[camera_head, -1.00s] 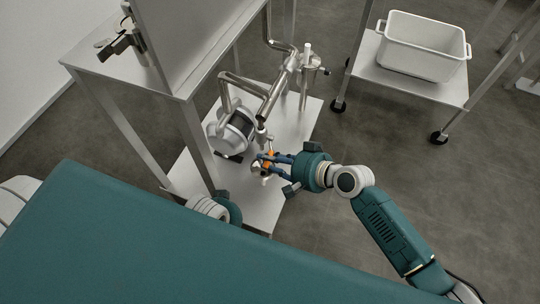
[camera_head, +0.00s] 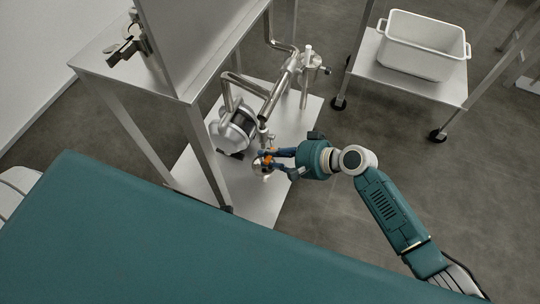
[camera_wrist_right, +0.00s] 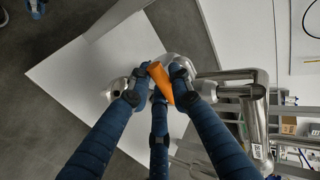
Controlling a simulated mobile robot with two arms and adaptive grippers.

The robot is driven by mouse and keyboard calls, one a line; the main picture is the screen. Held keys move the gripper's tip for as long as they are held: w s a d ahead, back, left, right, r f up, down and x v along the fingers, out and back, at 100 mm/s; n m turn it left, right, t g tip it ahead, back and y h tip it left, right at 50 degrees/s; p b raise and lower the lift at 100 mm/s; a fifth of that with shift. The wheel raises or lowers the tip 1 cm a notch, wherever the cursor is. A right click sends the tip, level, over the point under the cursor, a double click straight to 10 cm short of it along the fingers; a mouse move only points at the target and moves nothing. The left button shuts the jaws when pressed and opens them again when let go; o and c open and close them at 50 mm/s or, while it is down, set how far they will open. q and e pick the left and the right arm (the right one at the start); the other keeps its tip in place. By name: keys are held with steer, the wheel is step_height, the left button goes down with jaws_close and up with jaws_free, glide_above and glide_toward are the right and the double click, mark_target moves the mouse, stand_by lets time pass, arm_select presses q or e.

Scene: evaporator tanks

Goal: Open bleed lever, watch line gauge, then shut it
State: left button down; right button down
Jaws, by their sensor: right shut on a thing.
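The orange bleed lever (camera_head: 266,159) sits at the lower end of the steel pipework (camera_head: 266,108); it also shows in the right wrist view (camera_wrist_right: 160,83), tilted. My right gripper (camera_head: 265,162) has its blue fingers around the lever and is shut on it, as the wrist view (camera_wrist_right: 158,84) shows. The fingers hide part of the lever and its valve. No gauge face is readable in either view. Blue fingers of what looks like my left gripper (camera_wrist_right: 20,14) are cut off at the wrist view's top left corner; their grip is unclear.
A round steel pump (camera_head: 233,130) stands on the pale base plate (camera_head: 262,205), close to the lever. A steel table (camera_head: 125,70) stands to its left. A cart with a white tub (camera_head: 422,50) is at upper right. Bare floor lies right of the plate.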

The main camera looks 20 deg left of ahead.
steer(key=c, duration=1.6)
jaws_free()
steer(key=shift+r, duration=0.1)
steer(key=v, duration=1.2)
